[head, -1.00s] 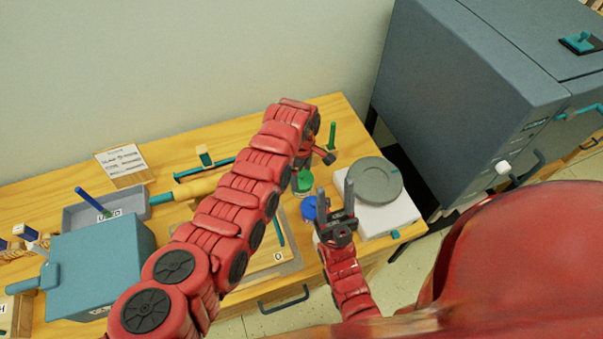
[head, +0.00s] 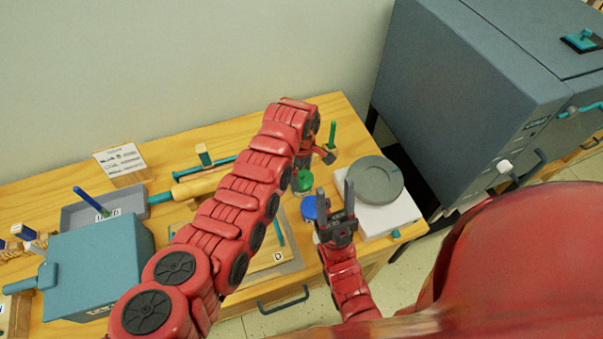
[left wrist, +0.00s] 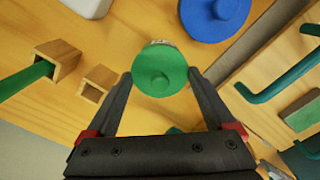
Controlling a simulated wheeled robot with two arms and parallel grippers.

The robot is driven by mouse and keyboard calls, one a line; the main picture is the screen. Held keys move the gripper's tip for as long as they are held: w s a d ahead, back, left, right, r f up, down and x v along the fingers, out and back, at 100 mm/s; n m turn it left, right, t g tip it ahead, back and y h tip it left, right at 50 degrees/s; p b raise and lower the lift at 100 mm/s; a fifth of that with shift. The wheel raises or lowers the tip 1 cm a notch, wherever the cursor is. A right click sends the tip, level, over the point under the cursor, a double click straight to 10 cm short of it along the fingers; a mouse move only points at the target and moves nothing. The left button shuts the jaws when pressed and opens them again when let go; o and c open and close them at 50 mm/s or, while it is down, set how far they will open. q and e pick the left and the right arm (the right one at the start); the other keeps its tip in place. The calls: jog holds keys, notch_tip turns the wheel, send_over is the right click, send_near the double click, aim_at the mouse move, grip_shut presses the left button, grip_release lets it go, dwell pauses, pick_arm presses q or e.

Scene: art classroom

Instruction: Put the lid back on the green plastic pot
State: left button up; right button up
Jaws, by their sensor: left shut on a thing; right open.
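The green lid (left wrist: 160,68), round with a knob, is between the two fingertips of my left gripper (left wrist: 160,75) in the left wrist view. My left gripper is shut on it. A pale strip of the green plastic pot (left wrist: 160,43) shows just past the lid's edge. In the head view the green lid (head: 304,180) sits over the pot (head: 304,193), beside my left forearm; I cannot tell whether it is fully seated. My left fingers are mostly hidden there. My right gripper (head: 335,192) is open and empty, its fingers pointing up.
A blue-lidded pot (head: 309,208) stands close to the green pot; its lid (left wrist: 215,12) shows in the wrist view. A grey round plate (head: 374,181) on a white block is at right. A green stick (head: 332,134) stands behind. A grey cabinet (head: 470,100) borders the table's right.

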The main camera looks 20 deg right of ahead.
dwell(0.4)
pick_arm(q)
jog(key=o, duration=1)
jog(key=shift+r+p, duration=0.6)
jog(key=shift+r, duration=0.7)
jog(key=shift+r+p, duration=0.55)
jog(key=shift+r, duration=1.6)
grip_shut()
